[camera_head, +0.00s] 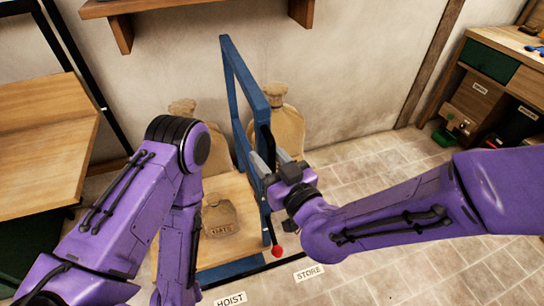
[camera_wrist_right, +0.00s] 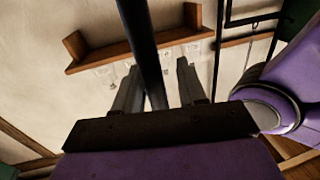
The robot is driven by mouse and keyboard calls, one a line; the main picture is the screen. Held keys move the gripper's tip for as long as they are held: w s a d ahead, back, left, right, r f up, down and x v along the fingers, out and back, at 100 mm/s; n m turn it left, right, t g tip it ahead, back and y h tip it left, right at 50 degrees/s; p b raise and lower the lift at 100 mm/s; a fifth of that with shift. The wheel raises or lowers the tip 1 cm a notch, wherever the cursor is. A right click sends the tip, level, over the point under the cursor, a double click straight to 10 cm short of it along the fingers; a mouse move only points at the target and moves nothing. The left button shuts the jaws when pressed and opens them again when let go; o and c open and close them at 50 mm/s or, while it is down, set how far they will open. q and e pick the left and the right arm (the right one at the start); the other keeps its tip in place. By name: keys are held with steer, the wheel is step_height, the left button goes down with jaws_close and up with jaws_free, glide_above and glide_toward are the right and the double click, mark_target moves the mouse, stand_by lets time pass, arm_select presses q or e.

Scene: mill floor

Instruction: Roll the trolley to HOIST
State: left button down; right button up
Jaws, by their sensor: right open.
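The trolley (camera_head: 243,88) has a tall blue frame and a pale wooden deck (camera_head: 226,253). A sack (camera_head: 219,218) with printed letters lies on the deck. My right gripper (camera_head: 270,163) is at the frame's near upright, jaws open. In the right wrist view a dark bar (camera_wrist_right: 142,38) runs between the two spread fingers (camera_wrist_right: 158,80); whether either finger touches it I cannot tell. A HOIST label (camera_head: 231,299) is on the floor at the bottom edge. My left arm crosses in front of the deck's left side; its gripper is out of view.
A STORE label (camera_head: 310,272) lies on the floor right of HOIST. A red knob (camera_head: 277,251) hangs low by the frame. Sacks (camera_head: 283,122) stand against the wall behind. A wooden table (camera_head: 45,140) is left, a workbench (camera_head: 490,70) right. Tiled floor between is mostly clear.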

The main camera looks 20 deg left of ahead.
steer(key=p+v, duration=0.5)
steer(key=v, duration=0.5)
steer(key=shift+s+d, duration=0.2)
steer(key=shift+d, duration=0.05)
